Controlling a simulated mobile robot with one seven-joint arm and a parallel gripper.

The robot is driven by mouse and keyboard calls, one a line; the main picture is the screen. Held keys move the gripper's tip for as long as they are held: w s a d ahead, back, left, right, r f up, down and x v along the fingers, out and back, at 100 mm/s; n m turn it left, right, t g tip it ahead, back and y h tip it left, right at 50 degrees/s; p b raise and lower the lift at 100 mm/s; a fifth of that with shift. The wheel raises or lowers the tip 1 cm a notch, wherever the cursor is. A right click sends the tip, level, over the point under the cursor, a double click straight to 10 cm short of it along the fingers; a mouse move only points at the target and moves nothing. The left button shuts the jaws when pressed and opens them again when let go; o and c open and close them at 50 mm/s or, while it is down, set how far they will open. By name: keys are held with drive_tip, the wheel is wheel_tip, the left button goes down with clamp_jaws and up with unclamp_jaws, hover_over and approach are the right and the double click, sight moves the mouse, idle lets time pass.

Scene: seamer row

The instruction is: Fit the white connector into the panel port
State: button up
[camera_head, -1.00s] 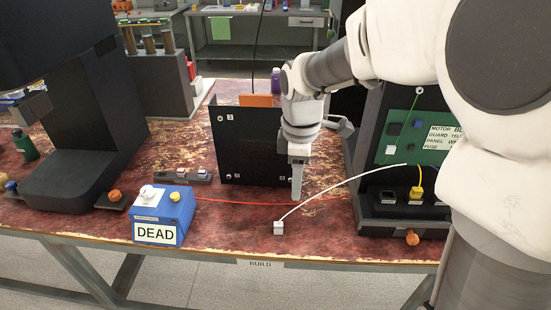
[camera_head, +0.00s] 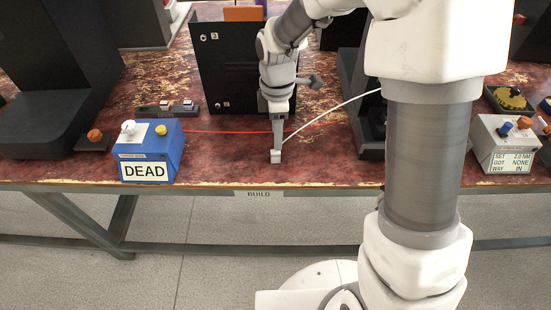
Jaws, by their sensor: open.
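The white connector (camera_head: 275,158) is a small block at the end of a white cable (camera_head: 325,112), at the table's front edge above the BUILD label. My gripper (camera_head: 277,146) points straight down right above it, its fingertips at or close to the connector. The jaws are open; whether they straddle the connector is too small to tell. The white cable runs up and right toward a dark unit (camera_head: 358,85), mostly hidden behind my arm. The panel port cannot be made out in this view.
A blue box marked DEAD (camera_head: 150,155) stands left of my gripper. A black upright panel (camera_head: 235,70) stands behind it. A red cable (camera_head: 215,131) crosses the table. A grey box (camera_head: 503,143) with knobs sits at the right. The front of the worn red table (camera_head: 225,165) is mostly clear.

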sight(276, 156)
wheel_tip(276, 156, down, 7)
drive_tip(key=shift+s+a+r+b, duration=0.1)
drive_tip(key=shift+a+b, duration=0.05)
drive_tip(key=shift+b, duration=0.95)
drive_tip(key=shift+r, duration=0.1)
clamp_jaws()
